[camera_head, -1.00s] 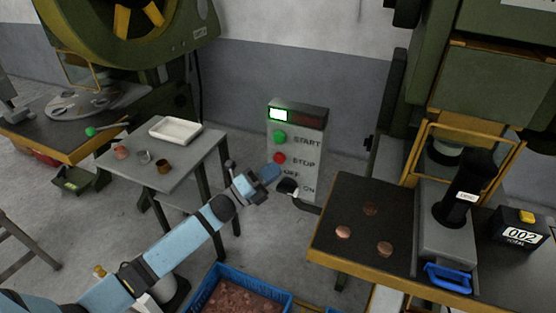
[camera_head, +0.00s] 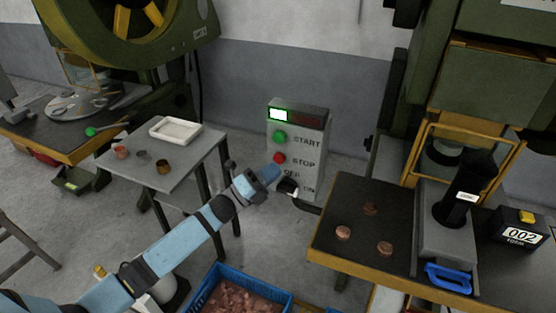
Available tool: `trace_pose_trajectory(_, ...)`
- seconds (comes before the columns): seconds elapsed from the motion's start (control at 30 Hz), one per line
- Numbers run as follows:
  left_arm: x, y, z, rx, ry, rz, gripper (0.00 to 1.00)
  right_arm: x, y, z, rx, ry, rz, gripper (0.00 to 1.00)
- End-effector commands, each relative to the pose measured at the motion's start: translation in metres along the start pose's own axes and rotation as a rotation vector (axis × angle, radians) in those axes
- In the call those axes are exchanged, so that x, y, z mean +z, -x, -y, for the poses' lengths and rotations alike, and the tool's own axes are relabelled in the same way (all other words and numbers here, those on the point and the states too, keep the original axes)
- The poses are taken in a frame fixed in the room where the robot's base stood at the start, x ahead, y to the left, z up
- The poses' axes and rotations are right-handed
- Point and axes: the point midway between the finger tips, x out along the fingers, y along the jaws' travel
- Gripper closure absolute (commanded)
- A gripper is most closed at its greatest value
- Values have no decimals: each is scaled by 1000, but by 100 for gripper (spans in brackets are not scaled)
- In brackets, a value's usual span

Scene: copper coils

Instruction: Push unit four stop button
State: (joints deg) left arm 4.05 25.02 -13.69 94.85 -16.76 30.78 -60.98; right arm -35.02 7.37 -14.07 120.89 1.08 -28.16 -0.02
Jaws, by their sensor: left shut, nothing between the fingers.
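A grey control box (camera_head: 311,172) stands upright against the wall with a lit green-edged lamp at its top. It carries a green START button (camera_head: 279,136) and a red STOP button (camera_head: 279,158) below it. My left gripper (camera_head: 277,170) is shut and empty, its tip just below the STOP button in the picture. I cannot tell whether it touches the box. It partly covers the OFF lettering. A lever with a black and white knob (camera_head: 288,187) sits just right of and below the gripper tip. No unit number is readable on the box. My right gripper is not in view.
A grey table (camera_head: 190,165) with a white tray (camera_head: 175,131) and small cups stands left of the box. A dark press table (camera_head: 335,215) with copper discs is at the right. A blue crate (camera_head: 286,296) of copper pieces is below my arm.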

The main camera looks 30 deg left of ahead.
Motion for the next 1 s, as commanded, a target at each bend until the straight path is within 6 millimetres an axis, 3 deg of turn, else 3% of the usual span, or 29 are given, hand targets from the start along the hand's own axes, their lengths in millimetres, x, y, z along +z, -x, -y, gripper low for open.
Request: trace_pose_trajectory(1.0, 4, -6, -4, 0, 0, 0, 100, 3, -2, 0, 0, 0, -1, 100)
